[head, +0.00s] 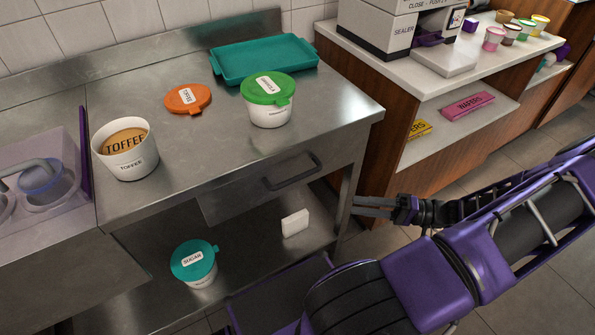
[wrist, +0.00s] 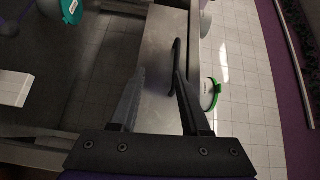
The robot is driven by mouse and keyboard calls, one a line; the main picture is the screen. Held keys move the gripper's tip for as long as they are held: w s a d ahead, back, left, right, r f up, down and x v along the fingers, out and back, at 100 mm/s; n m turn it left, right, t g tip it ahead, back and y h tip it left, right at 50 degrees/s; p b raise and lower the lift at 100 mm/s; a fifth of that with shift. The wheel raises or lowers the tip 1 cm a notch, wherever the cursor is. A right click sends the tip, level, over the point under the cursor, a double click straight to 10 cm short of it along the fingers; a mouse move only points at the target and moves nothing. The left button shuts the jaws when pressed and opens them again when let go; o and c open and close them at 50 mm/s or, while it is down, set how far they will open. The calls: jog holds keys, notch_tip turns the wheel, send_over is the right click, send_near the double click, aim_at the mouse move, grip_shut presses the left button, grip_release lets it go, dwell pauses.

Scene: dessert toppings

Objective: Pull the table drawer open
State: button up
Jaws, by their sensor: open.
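The drawer (head: 235,200) is set in the front of the steel table, under its top, and looks shut. Its dark bar handle (head: 293,172) is on the drawer front. My gripper (head: 356,206) is in front of the table's right end, to the right of the handle, with its fingers pointing left. In the wrist view my gripper (wrist: 160,74) is open, with nothing between its fingers. The drawer front (wrist: 155,50) lies beyond the fingers, and the handle (wrist: 177,60) shows by the right finger's tip. I cannot tell whether they touch.
On the table (head: 225,140) stand a toffee tub (head: 130,160), a green-lidded tub (head: 268,105), an orange lid (head: 187,99) and a teal tray (head: 262,60). The lower shelf holds a sugar tub (head: 196,265) and a white block (head: 295,223). A wooden counter (head: 385,110) stands right.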

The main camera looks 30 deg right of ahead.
jog(key=r+t, duration=0.2)
send_near(297, 176)
jog(key=shift+t, duration=0.3)
jog(key=x, duration=0.6)
jog(key=f+x, duration=0.1)
jog(key=x, duration=0.3)
jog(key=shift+a, duration=0.15)
grip_shut()
dwell(0.9)
